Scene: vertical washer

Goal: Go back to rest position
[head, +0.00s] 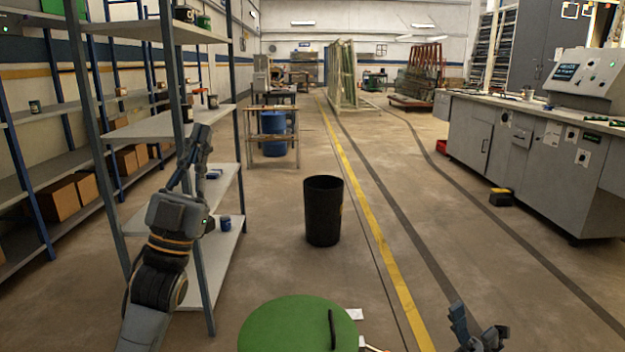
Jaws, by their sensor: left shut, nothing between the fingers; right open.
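My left gripper (195,150) is raised at the left, in front of the grey shelf rack. Its fingers point up and are shut with nothing between them. My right gripper (480,325) shows only in part at the bottom edge, right of the middle. Its fingers are apart, and I see nothing between them. The rest of my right arm is out of view.
The shelf rack (150,125) stands close behind my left arm. A black bin (323,212) stands on the floor ahead. A green round top (285,328) is at the bottom. Grey cabinets (535,150) line the right.

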